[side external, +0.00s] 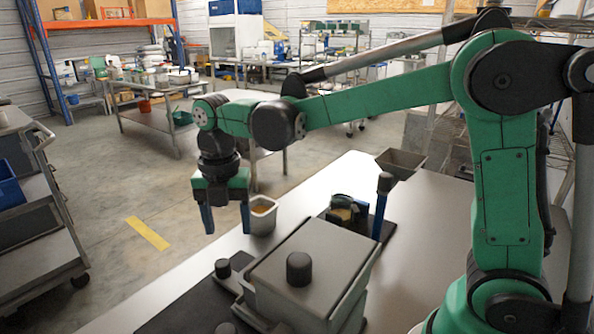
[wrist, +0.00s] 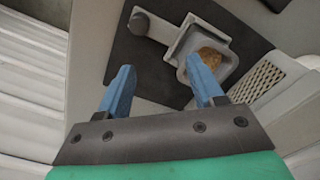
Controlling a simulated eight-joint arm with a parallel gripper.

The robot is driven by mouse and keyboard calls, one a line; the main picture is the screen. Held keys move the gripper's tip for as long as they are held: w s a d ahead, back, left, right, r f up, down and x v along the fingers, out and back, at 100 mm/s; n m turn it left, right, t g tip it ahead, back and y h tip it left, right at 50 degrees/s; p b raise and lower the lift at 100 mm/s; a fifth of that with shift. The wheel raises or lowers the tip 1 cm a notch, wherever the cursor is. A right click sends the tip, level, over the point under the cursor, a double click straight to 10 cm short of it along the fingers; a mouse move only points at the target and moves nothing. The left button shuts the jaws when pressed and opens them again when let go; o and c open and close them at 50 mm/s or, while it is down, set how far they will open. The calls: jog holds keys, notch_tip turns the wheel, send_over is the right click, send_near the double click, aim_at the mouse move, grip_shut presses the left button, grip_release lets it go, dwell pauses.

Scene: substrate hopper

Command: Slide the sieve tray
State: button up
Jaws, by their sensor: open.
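My gripper (side external: 226,220) hangs at the table's left edge, fingers down, open and empty. It also shows in the wrist view (wrist: 163,88), with its two blue fingers apart. The grey hopper box (side external: 335,249) stands in front with a black knob on its lid. A low grey part with a black knob (side external: 222,268) sticks out at its left. In the wrist view, a grey arm with a dark knob (wrist: 140,22) meets a square grey holder with brown material (wrist: 212,55). A slotted grate (wrist: 262,82) lies beside it. Which part is the sieve tray is unclear.
A pale tub (side external: 264,221) with brown contents stands behind my gripper. A blue post (side external: 380,212) and a green item (side external: 345,205) stand at a dark mat behind the hopper. A grey bin (side external: 401,163) is farther back. A dark mat (side external: 185,310) lies at front left.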

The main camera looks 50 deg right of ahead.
jog(key=w+m, duration=0.1)
jog(key=m, duration=2.4)
send_over(222, 262)
jog(key=f, duration=0.4)
jog(key=shift+w+f, duration=0.35)
jog(key=shift+f, duration=0.05)
jog(key=shift+s+f, duration=0.25)
jog(key=shift+s, duration=0.15)
jog(key=shift+f, duration=2.4)
jog(key=c, duration=0.8)
